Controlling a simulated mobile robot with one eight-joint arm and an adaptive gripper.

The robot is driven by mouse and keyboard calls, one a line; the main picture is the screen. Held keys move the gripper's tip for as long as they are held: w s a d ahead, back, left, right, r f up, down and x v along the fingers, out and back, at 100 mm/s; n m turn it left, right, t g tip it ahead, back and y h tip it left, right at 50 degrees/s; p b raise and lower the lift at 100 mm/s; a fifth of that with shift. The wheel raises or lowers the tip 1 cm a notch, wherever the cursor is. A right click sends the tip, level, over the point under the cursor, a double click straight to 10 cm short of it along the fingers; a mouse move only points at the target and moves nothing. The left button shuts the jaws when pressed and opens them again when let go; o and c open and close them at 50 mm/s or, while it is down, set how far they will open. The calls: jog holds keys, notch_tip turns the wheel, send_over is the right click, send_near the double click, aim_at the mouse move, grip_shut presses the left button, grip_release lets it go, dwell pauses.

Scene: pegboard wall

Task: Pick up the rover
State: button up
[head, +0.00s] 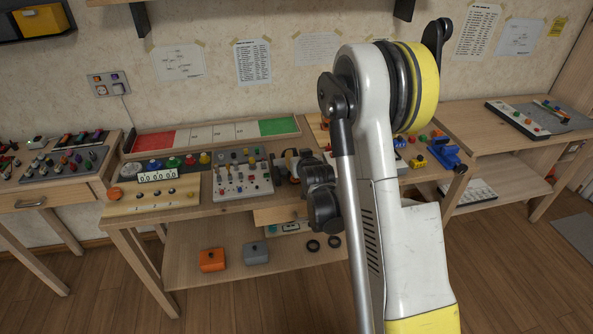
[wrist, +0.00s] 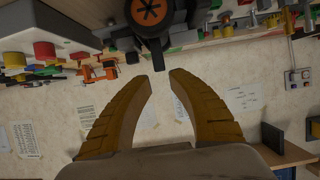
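A dark thing with a round orange hub like a wheel, probably the rover (wrist: 152,12), shows at the top edge of the wrist view, cut off by the frame. Dark arms of it reach down near my fingertips; I cannot tell if they touch. In the head view, a dark shape (head: 290,163) at the middle of the bench may be the same thing, partly behind my wrist. My gripper (wrist: 167,73) has two brown-orange fingers, tips a little apart with wall visible between them. It looks open and empty. In the head view its fingers are not clear.
A panel of knobs (head: 242,180) and a wooden box with coloured buttons (head: 155,197) stand left on the bench. A blue clamp-like thing (head: 443,153) is at the right. The shelf below holds an orange box (head: 212,260) and a grey box (head: 255,252).

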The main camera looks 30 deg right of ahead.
aim_at(294, 150)
jog(key=shift+x, duration=0.9)
jog(key=b+x, duration=0.3)
jog(key=x, duration=0.2)
jog(key=shift+f, duration=0.2)
jog(key=shift+r, duration=0.1)
jog(key=shift+c, duration=0.4)
grip_shut()
